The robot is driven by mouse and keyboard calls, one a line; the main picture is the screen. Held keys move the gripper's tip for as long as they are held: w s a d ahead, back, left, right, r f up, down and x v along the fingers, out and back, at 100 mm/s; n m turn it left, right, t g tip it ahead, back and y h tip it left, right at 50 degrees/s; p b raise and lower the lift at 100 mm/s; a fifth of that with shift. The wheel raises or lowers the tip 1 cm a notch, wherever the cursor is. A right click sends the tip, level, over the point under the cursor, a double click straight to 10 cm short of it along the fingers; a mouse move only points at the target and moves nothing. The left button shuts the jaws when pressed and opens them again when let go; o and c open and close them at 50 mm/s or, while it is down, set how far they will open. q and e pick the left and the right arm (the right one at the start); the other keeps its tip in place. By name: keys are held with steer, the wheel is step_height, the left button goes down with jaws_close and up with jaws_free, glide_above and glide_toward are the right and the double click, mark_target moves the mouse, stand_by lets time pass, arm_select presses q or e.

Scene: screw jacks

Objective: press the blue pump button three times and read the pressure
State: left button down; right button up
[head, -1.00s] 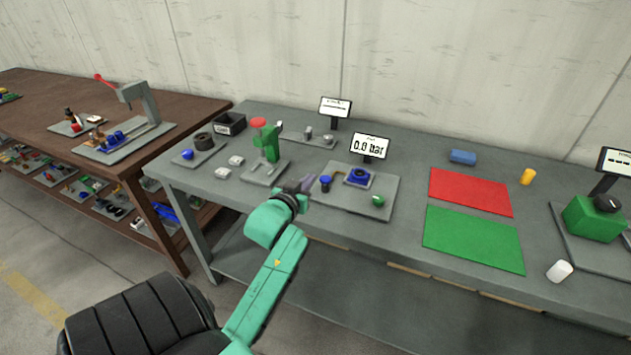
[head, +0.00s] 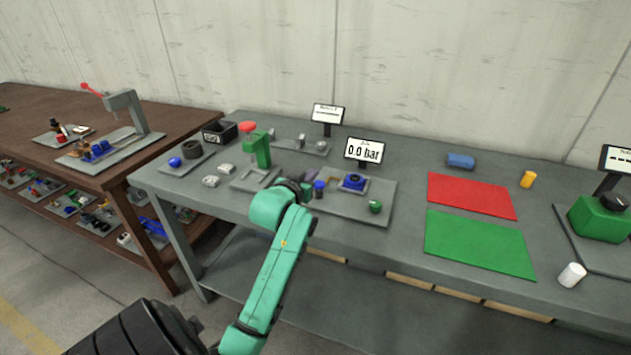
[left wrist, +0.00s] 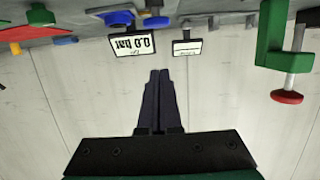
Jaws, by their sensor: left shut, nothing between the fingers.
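The blue pump button (head: 319,185) looks like a small round cap standing on a grey plate (head: 345,207). A blue square unit (head: 352,182) with a dark round top sits right of it. The pressure display (head: 364,150) behind reads 0.0 bar; it also shows upside down in the left wrist view (left wrist: 132,45). My left gripper (head: 308,180) is just left of the button at the plate's left end; contact cannot be told. Its fingers (left wrist: 158,75) are shut and empty in the left wrist view. My right gripper is not in view.
A green frame with a red knob (head: 247,127) stands left of the gripper. A small green part (head: 375,206) sits at the plate's right. Red (head: 470,195) and green (head: 478,242) mats lie further right. A second display (head: 327,113) stands behind.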

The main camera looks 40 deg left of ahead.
mark_target(319, 185)
arm_select(q)
steer(key=w+f, duration=0.1)
steer(key=f, duration=0.1)
steer(key=w+a+f, duration=0.1)
steer(key=w+f, duration=0.1)
steer(key=shift+p, duration=0.4)
steer(key=shift+s+f, duration=0.1)
steer(key=shift+f, duration=0.3)
steer(key=shift+f, duration=0.1)
